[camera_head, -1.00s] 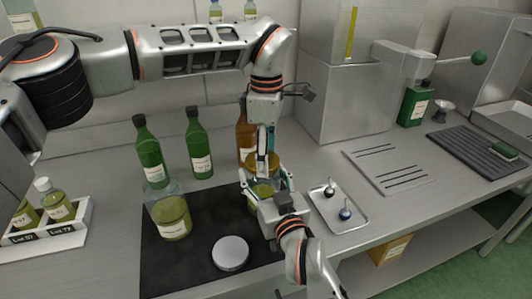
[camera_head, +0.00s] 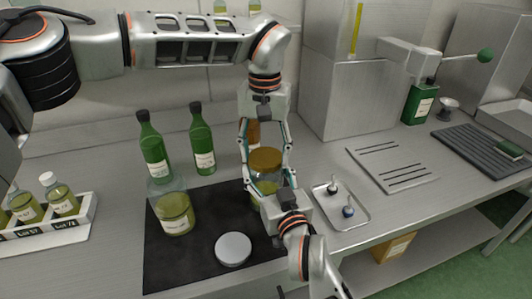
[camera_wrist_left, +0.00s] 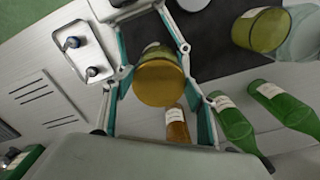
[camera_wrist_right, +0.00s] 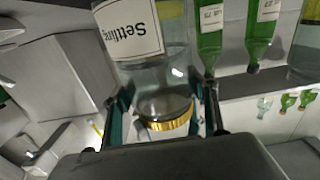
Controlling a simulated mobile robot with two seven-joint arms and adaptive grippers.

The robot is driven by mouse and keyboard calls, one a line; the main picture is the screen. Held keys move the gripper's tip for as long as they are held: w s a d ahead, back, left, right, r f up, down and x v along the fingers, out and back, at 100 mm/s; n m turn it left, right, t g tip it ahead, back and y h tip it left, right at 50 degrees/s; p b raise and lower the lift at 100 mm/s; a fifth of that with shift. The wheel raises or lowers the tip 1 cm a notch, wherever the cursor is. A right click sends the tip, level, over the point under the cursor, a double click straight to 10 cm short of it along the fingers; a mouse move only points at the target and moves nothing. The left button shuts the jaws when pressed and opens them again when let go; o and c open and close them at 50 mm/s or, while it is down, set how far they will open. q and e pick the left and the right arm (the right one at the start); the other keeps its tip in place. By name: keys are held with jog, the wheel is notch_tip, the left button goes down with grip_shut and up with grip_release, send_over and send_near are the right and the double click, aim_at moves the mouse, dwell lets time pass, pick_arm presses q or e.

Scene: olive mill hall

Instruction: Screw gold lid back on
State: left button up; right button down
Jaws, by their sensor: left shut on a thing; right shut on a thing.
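The gold lid (camera_head: 265,160) sits on top of a glass jar (camera_head: 259,188) standing at the right edge of the black mat. My left gripper (camera_head: 267,172) comes straight down from above and is shut on the lid, one finger on each side. In the left wrist view the lid (camera_wrist_left: 159,84) shows between the fingers. My right gripper (camera_wrist_right: 162,98) is shut on the jar from the front. The right wrist view shows the jar's "Settling" label (camera_wrist_right: 130,30) and the lid's gold rim (camera_wrist_right: 168,123). I cannot tell how far the thread is engaged.
An open jar (camera_head: 176,214) and a silver lid (camera_head: 233,249) are on the black mat (camera_head: 200,262). Green bottles (camera_head: 154,150) and a brown bottle (camera_head: 253,133) stand behind. A small tray (camera_head: 345,222) lies close to the right. A sample rack (camera_head: 70,222) stands left.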

pick_arm(q)
jog(key=o, duration=0.9)
jog(key=shift+o, duration=0.2)
jog(key=shift+r, duration=2.25)
jog(key=shift+c, duration=0.2)
